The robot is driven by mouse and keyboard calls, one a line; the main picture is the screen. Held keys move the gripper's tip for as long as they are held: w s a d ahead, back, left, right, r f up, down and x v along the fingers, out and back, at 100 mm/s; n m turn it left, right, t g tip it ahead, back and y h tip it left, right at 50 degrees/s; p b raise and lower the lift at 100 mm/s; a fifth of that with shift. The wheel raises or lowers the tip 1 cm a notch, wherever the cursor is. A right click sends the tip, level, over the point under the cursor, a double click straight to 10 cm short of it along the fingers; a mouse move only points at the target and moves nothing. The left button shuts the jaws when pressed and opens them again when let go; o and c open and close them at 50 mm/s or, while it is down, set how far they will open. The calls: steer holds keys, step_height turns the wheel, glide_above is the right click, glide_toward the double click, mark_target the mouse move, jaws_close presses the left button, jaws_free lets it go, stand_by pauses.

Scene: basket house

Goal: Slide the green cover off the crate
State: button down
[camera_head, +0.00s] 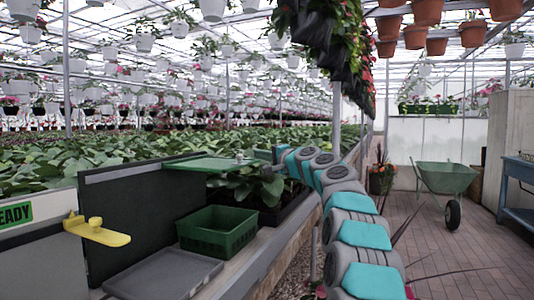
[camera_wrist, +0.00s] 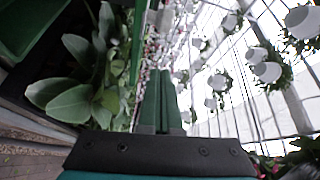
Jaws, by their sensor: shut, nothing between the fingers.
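The flat green cover (camera_head: 205,163) lies level over the far left part of a dark crate (camera_head: 291,206) of leafy plants. A small pale knob (camera_head: 239,156) stands near the cover's right end. My gripper (camera_head: 263,155) is at the cover's right side, just short of the knob. Its fingers (camera_wrist: 161,72) are together and empty. Whether they touch the cover is unclear.
A green basket (camera_head: 217,236) and a grey tray (camera_head: 165,277) sit on the bench in front of the crate. A dark upright panel (camera_head: 125,215) and a yellow bracket (camera_head: 97,232) stand at left. Hanging plants are overhead. A wheelbarrow (camera_head: 446,180) stands in the right aisle.

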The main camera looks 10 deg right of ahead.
steer(key=shift+s+a+f, duration=0.15)
steer(key=shift+s+a, duration=0.05)
steer(key=shift+a, duration=0.75)
steer(key=shift+s+a+f, duration=0.1)
steer(key=shift+s+a, duration=0.05)
steer(key=shift+a, duration=0.8)
steer(key=shift+s+a+b, duration=0.1)
steer(key=shift+b, duration=0.2)
steer(key=s+a+b, duration=0.3)
steer(key=s+a, duration=0.4)
steer(key=s, duration=0.3)
steer(key=s+a+b, duration=0.4)
steer(key=s+a, duration=0.3)
steer(key=s, duration=0.3)
steer(key=shift+s+a, duration=0.25)
steer(key=shift+a, duration=0.15)
